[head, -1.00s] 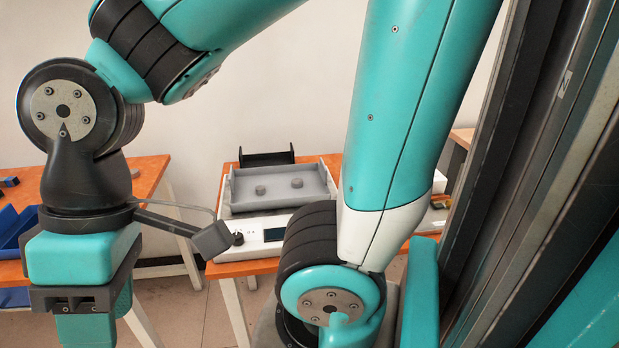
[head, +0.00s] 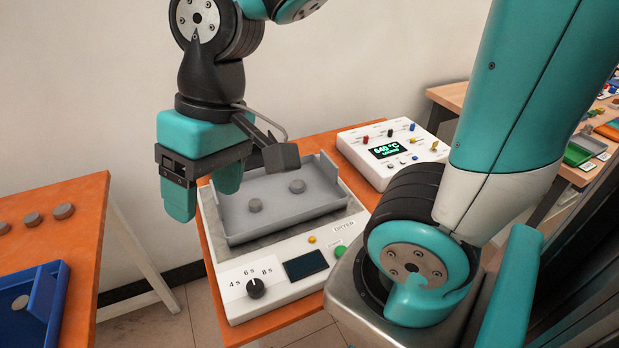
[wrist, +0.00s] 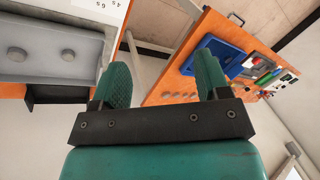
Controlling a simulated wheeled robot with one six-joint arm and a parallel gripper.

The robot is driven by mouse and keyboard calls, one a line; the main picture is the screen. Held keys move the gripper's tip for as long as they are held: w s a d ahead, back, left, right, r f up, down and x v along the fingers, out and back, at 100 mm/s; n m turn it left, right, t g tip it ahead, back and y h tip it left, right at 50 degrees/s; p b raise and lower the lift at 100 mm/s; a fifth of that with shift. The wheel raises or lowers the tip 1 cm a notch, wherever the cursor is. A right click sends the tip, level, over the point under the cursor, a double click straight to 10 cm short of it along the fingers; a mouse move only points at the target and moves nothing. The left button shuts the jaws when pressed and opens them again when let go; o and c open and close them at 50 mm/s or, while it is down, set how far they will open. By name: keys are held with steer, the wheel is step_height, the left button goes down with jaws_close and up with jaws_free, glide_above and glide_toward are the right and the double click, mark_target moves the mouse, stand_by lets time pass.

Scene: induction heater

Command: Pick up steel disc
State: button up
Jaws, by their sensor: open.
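Which disc is steel I cannot tell. My gripper (head: 205,200) is open and points down beside the tray's left side. Its two teal fingers (wrist: 160,85) hold nothing.
A white control box (head: 395,150) reading 640 °C stands behind right. The blue bin (head: 50,285) is on the left table (head: 85,205). A floor gap separates the tables.

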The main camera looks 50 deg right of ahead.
steer(key=w+d+f+m+h, duration=0.2)
steer(key=w+d+f+m, duration=0.1)
steer(key=w+d+m, duration=0.65)
steer(key=m+h, duration=0.2)
steer(key=m, duration=1.4)
glide_above(297, 184)
steer(key=shift+g, duration=0.3)
steer(key=f, duration=1.7)
steer(key=shift+w+d+f+b, duration=0.1)
steer(key=shift+d+b, duration=0.1)
steer(key=shift+b, duration=0.15)
steer(key=shift+a+f+p, duration=0.15)
steer(key=shift+f+p, duration=0.15)
steer(key=shift+f, duration=2.7)
steer(key=c, duration=1.1)
steer(key=shift+r, duration=0.1)
